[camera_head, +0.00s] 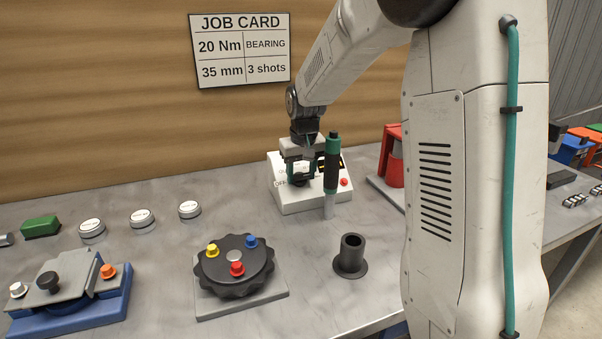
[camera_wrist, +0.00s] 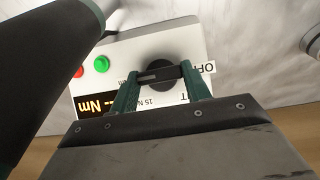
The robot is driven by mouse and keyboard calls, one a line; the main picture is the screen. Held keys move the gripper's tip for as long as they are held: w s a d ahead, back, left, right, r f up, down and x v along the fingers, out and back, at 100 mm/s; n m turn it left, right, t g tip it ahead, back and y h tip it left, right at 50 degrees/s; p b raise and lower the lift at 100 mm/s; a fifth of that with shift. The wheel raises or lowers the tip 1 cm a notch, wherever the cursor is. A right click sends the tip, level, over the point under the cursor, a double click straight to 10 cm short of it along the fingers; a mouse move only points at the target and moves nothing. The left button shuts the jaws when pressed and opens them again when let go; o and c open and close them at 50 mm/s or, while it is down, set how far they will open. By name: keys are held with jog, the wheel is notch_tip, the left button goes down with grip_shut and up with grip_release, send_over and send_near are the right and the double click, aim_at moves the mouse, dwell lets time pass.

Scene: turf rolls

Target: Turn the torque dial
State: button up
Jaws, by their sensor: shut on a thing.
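The torque dial (camera_wrist: 157,88) is a round black knob with a raised grip bar on a white box (camera_head: 318,205). My gripper (camera_wrist: 160,75) is shut on the grip bar, one green finger at each end. In the head view my gripper (camera_head: 299,176) is low at the front of the box and hides most of the dial. The wrist view shows an OFF label right of the dial and a 15 N label below it. The amber display (camera_wrist: 99,105) shows dashes and Nm.
A black and green driver (camera_head: 331,170) is upright just right of my gripper. A black flanged cup (camera_head: 351,257) stands in front. A dark round fixture (camera_head: 234,272) with coloured knobs is at front left. The job card (camera_head: 240,48) on the wall reads 20 Nm.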

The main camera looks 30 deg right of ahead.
dwell(0.4)
jog(key=o, duration=1)
jog(key=shift+c, duration=0.2)
notch_tip(320, 180, up, 8)
jog(key=s, duration=0.1)
jog(key=shift+s+f, duration=0.15)
jog(key=shift+a, duration=0.1)
jog(key=shift+c, duration=0.3)
